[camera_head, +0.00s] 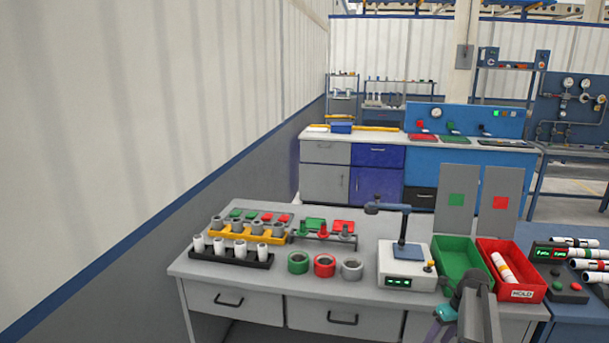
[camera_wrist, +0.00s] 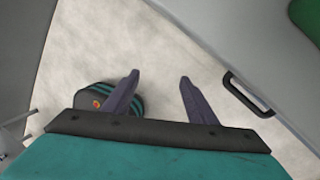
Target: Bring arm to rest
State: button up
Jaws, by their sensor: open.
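My gripper (camera_wrist: 159,77) is open in the wrist view, its two dark fingers apart with nothing between them. It points down over pale floor (camera_wrist: 80,50), beside a grey cabinet front with a dark handle (camera_wrist: 247,94). In the head view part of my arm (camera_head: 470,305) rises at the bottom right, in front of the bins; the fingertips cannot be made out there. A white pipe with red and orange bands (camera_head: 503,268) lies in the red bin (camera_head: 523,293) marked HOLD. The green bin (camera_head: 450,272) beside it looks empty.
The grey workbench (camera_head: 215,279) carries a black rack with white pipes (camera_head: 232,254), three rings (camera_head: 324,265) and a white device with a post (camera_head: 407,279). More pipes lie on a blue station (camera_head: 590,265) at right. A white wall (camera_head: 150,100) stands at left.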

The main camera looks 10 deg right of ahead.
jog(key=s+a+f+n+g, duration=0.2)
jog(key=s+a+f+n, duration=0.35)
jog(key=a+f, duration=0.6)
jog(key=s+a+f+n+g, duration=0.35)
jog(key=s+a+f, duration=0.4)
jog(key=a, duration=0.75)
jog(key=s+a+f+n+h, duration=0.1)
jog(key=s+a+f+n, duration=0.1)
jog(key=s+n, duration=0.5)
jog(key=s+a+f+n, duration=0.3)
jog(key=s+n, duration=0.4)
jog(key=n, duration=0.3)
jog(key=s+a+f+n+g+h, duration=0.1)
jog(key=s+a+f+n, duration=0.2)
jog(key=s+n, duration=0.4)
jog(key=shift+f+n+h, duration=0.3)
jog(key=shift+f+n, duration=0.4)
jog(key=shift+f, duration=0.15)
jog(key=shift+s, duration=0.1)
jog(key=shift+c, duration=0.4)
